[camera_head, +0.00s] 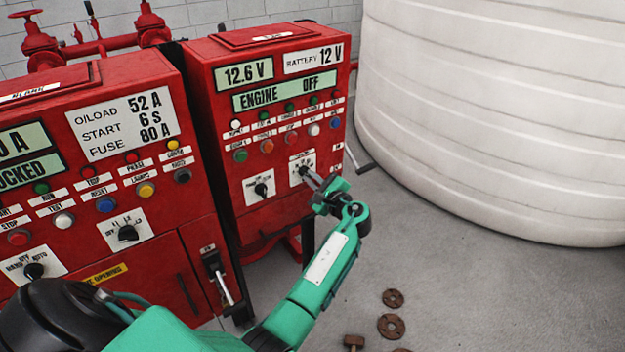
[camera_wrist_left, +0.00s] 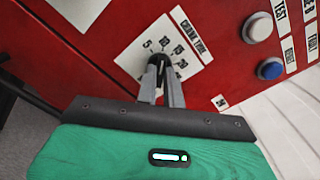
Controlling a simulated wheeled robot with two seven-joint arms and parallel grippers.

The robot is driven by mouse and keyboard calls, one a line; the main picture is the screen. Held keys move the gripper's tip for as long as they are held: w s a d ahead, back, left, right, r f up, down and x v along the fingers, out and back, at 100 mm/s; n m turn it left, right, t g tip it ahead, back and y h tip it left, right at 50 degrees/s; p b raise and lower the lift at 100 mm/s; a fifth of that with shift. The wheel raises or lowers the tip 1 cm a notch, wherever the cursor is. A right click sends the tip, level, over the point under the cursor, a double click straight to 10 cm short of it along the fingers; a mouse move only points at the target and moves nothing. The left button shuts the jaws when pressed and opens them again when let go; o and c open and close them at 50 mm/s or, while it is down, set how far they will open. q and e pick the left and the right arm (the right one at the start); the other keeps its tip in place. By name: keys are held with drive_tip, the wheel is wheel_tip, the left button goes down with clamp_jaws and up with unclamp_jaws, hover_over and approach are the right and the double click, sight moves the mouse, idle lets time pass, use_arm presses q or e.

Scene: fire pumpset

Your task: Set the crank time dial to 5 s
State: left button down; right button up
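The crank time dial is on a white plate (camera_head: 301,163) at the lower right of the right-hand red panel's front. In the left wrist view its plate (camera_wrist_left: 136,58) shows the words CRANK TIME and the numbers 5, 10, 15 and 20. The dark knob (camera_wrist_left: 158,61) in its middle is mostly covered by my fingers, and where it points cannot be read for sure. My left gripper (camera_head: 312,180) reaches the dial from the front right. In the left wrist view its two fingers (camera_wrist_left: 163,72) close in on either side of the knob and seem to grip it. My right gripper is not in view.
Another dial (camera_head: 261,188) sits just left on the same panel, below buttons and lamps. A second red panel (camera_head: 150,200) stands at the left. A crank handle (camera_head: 358,160) sticks out at the right. A large white tank (camera_head: 490,110) stands behind; rusty flanges (camera_head: 391,326) lie on the floor.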

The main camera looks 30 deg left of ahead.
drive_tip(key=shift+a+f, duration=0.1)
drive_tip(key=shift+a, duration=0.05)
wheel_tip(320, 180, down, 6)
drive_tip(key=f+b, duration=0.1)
drive_tip(key=b, duration=0.6)
use_arm(q)
drive_tip(key=shift+f+n+b, duration=0.1)
drive_tip(key=shift+n+b, duration=1.7)
drive_tip(key=shift+n, duration=2.3)
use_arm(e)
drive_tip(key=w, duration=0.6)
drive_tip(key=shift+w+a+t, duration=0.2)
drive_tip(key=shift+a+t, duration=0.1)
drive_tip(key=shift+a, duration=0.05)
use_arm(q)
drive_tip(key=c, duration=1.5)
unclamp_jaws()
